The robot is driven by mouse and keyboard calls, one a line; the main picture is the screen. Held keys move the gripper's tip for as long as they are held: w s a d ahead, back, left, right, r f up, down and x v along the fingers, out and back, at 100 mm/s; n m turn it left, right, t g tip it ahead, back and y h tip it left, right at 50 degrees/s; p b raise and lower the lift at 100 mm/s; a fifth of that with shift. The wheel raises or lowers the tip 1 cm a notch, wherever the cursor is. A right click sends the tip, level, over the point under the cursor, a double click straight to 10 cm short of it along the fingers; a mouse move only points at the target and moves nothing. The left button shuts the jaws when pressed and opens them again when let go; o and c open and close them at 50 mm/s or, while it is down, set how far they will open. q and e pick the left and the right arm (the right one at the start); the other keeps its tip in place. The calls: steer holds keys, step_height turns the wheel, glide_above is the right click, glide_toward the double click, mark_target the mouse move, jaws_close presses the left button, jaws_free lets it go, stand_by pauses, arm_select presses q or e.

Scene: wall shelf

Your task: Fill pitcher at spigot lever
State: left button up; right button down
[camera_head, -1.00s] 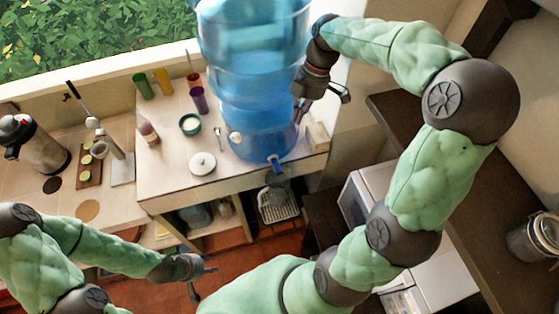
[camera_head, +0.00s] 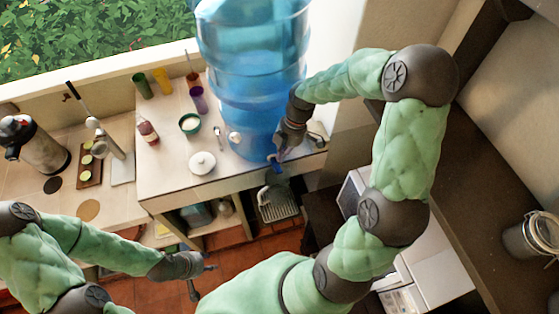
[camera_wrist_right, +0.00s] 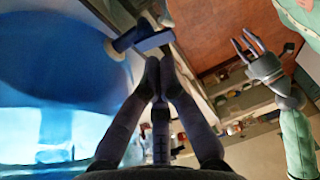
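The large blue water dispenser (camera_head: 245,110) stands on the counter. Its blue spigot (camera_head: 275,162) sits low at the front edge, and its lever (camera_wrist_right: 153,41) shows in the right wrist view. My right gripper (camera_head: 279,153) is beside the spigot. In the wrist view its fingers (camera_wrist_right: 160,66) meet at the tips just short of the lever; contact is unclear. A see-through vessel, seemingly the pitcher (camera_head: 272,190), is faint below the spigot, over a slatted drip tray (camera_head: 280,208). My left gripper (camera_head: 203,281) is low and away from it, empty, with fingers apart in the wrist view (camera_wrist_right: 247,47).
On the counter (camera_head: 165,175) are a white lidded pot (camera_head: 202,163), a green bowl (camera_head: 190,124), a bottle (camera_head: 147,130) and several coloured cups. A metal flask (camera_head: 40,145) stands at left. A dark shelf with a glass jar (camera_head: 533,235) is at right.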

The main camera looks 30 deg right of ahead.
mark_target(280, 171)
steer(key=shift+x, duration=1.8)
steer(key=shift+s+a+f+n+t+h+b, duration=0.1)
steer(key=shift+s+f+n+t+h+b, duration=0.15)
steer(key=shift+t+b, duration=0.95)
steer(key=shift+s+f+n+t+h+b, duration=0.15)
steer(key=shift+s+f+t+b, duration=0.2)
steer(key=shift+b, duration=1.6)
steer(key=shift+s+a+f+b, duration=0.1)
steer(key=shift+s+f+b, duration=0.2)
steer(key=shift+b, duration=0.8)
steer(key=shift+r, duration=0.1)
stand_by(1.9)
